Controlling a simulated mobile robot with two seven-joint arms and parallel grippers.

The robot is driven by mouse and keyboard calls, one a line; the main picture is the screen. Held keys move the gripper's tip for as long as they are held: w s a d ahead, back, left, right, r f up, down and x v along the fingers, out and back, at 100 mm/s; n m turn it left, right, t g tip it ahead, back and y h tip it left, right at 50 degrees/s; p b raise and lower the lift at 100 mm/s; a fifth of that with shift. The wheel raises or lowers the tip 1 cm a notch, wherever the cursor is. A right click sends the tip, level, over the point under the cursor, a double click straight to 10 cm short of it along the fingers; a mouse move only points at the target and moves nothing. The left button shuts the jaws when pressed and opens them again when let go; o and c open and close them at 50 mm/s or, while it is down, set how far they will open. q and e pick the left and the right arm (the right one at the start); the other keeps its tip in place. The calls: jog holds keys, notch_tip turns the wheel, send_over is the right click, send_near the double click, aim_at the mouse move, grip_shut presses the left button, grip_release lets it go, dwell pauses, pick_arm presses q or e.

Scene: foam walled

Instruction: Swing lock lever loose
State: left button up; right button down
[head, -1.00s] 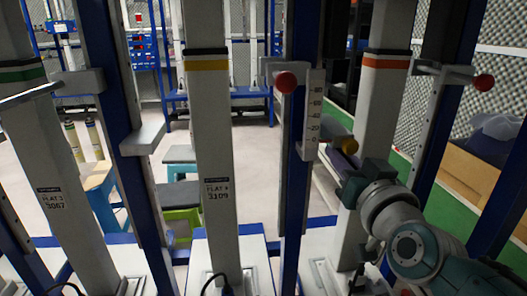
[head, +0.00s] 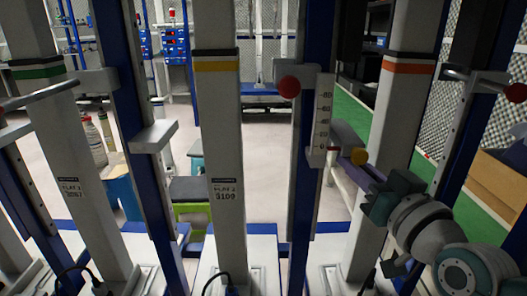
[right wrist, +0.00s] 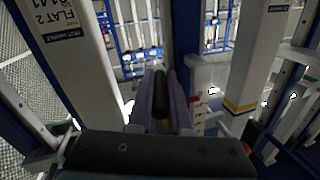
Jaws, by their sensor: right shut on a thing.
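My right gripper (head: 350,143) comes in from the lower right in the head view, its purple fingers beside the white scale on the blue post. In the right wrist view, the fingers (right wrist: 160,100) are shut on a dark round bar (right wrist: 160,92), which looks like the lock lever's grip. The lever's pivot is hidden. A white scale plate (head: 322,115) marked 0 to 80 and a red knob (head: 289,87) are on the blue post, up and left of the gripper. My left gripper is out of view.
A white column with a yellow band (head: 217,150) stands left of the post. Another with an orange band (head: 403,90) rises behind my right arm. A lever with a red knob (head: 515,92) is at far right. A green stool (head: 190,205) stands on the floor behind.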

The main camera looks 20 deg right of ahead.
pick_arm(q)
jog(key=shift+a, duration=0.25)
pick_arm(e)
jog(key=shift+y, duration=0.3)
jog(key=c, duration=0.8)
grip_release()
jog(key=shift+c, duration=0.2)
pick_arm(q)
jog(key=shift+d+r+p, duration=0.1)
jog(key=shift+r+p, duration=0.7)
pick_arm(e)
jog(key=s, duration=1)
jog(key=shift+a, duration=0.4)
